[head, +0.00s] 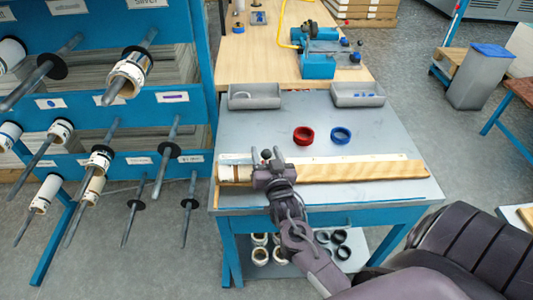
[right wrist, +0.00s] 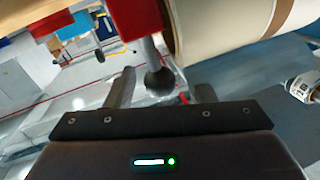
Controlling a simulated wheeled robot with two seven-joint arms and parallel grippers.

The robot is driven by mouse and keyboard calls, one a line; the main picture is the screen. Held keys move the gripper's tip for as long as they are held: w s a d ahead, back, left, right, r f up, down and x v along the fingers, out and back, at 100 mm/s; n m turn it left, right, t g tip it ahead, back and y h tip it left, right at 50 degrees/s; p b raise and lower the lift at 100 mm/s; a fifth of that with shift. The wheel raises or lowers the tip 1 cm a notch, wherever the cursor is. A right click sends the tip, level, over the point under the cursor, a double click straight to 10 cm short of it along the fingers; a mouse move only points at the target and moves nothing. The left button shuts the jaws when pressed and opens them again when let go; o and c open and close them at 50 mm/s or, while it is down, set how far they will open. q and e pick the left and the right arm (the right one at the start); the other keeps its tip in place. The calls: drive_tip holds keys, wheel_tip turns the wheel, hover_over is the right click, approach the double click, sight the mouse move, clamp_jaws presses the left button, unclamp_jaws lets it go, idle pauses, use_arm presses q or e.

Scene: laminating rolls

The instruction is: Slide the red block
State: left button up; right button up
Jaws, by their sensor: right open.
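The red block (right wrist: 135,18) shows at the top of the right wrist view. A metal rod with a dark ball knob (right wrist: 159,80) comes out from it. My right gripper (right wrist: 163,88) is open, with its fingers on either side of the knob and apart from each other. In the head view my right gripper (head: 266,158) is over the left part of the work table; it hides most of what is under it, and I cannot make out the red block there. A cream roll with a brown band (right wrist: 230,22) lies beside the block. My left gripper is not in view.
The grey table (head: 390,130) carries a wooden board (head: 365,172), a red ring (head: 303,136), a blue ring (head: 341,135) and two grey trays (head: 254,102) (head: 357,100). A blue rack (head: 120,50) with rolls on rods stands at left. A grey bin (head: 480,80) stands at right.

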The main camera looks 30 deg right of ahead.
drive_tip(key=shift+c, duration=0.3)
clamp_jaws()
drive_tip(key=shift+s+d, duration=0.1)
